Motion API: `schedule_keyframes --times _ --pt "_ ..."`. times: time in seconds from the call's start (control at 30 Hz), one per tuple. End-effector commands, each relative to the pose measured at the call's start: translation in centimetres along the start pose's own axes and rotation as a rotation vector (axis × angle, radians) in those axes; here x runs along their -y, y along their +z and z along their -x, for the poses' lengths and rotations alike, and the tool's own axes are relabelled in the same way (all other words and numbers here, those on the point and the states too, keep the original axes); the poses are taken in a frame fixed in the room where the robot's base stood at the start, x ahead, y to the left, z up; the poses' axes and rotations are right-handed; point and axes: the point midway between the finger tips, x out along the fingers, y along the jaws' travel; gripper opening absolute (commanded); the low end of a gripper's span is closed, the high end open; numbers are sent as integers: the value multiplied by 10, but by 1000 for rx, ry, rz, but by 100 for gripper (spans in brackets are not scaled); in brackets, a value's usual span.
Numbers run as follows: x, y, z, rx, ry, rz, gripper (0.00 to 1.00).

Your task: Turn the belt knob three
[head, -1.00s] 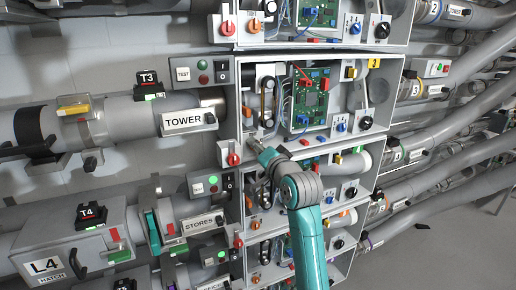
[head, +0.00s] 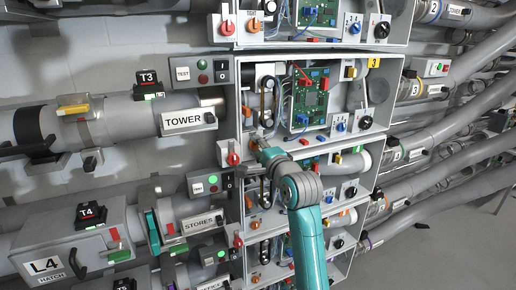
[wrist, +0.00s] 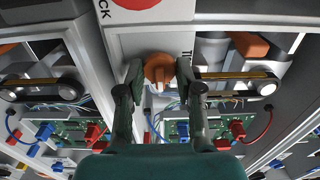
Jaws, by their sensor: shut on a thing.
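Box three, with the yellow 3 label (head: 374,62), is the open grey cabinet in the middle of the head view. Its black belt (head: 267,98) runs upright near the left wall, beside the green circuit board (head: 304,101). My gripper (head: 257,144) is at the lower left corner of this box and covers the knob there. In the wrist view an orange knob (wrist: 158,70) sits between the two fingertips of my gripper (wrist: 158,76), one on each side. The jaws are shut on it. A partly hidden printed label stands beside the knob.
Similar boxes stand above and below, with an orange knob (head: 255,24) in the upper one. A red rotary switch (head: 233,158) is just left of my gripper. The TOWER pipe (head: 135,120) lies left. Grey pipes (head: 450,165) fill the right.

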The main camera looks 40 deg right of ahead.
Motion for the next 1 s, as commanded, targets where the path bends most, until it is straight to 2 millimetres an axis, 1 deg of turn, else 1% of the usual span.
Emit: schedule_keyframes --times 0.53,0.57,0.6,0.87,1.0 --pt "-2 0 0 -1 4 -22 0" --pt "-2 -1 0 -1 4 -22 43" --pt "-2 -1 0 -1 4 -22 45" --pt "-1 0 0 -1 2 -21 45" --pt "-1 0 8 -1 1 -21 45"
